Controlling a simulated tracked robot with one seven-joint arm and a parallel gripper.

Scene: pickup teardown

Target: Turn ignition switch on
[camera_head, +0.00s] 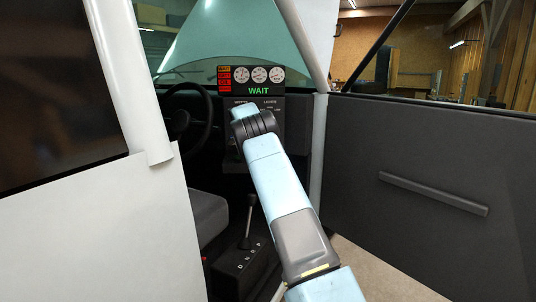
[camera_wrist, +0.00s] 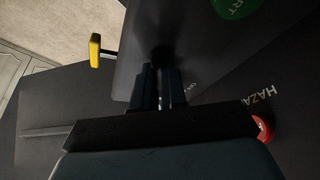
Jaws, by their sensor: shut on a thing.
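In the wrist view my gripper (camera_wrist: 164,72) reaches to the dark dashboard panel (camera_wrist: 205,50), its two dark fingers close together. They are shut on a small dark knob (camera_wrist: 162,54), which looks like the ignition switch. The knob is mostly hidden in shadow and between the fingers, so its turn angle cannot be told. A partly covered white label lies just right of the fingers. In the head view my arm reaches into the cab and hides the gripper and the switch. The display (camera_head: 258,80) above the panel reads WAIT in green.
The wrist view shows a green button (camera_wrist: 235,6), a red button (camera_wrist: 263,128) by a HAZA label, and a yellow-ended lever (camera_wrist: 95,50). The head view shows a steering wheel (camera_head: 188,118), gear lever (camera_head: 250,213), seat (camera_head: 208,212) and an open door (camera_head: 435,150) at right.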

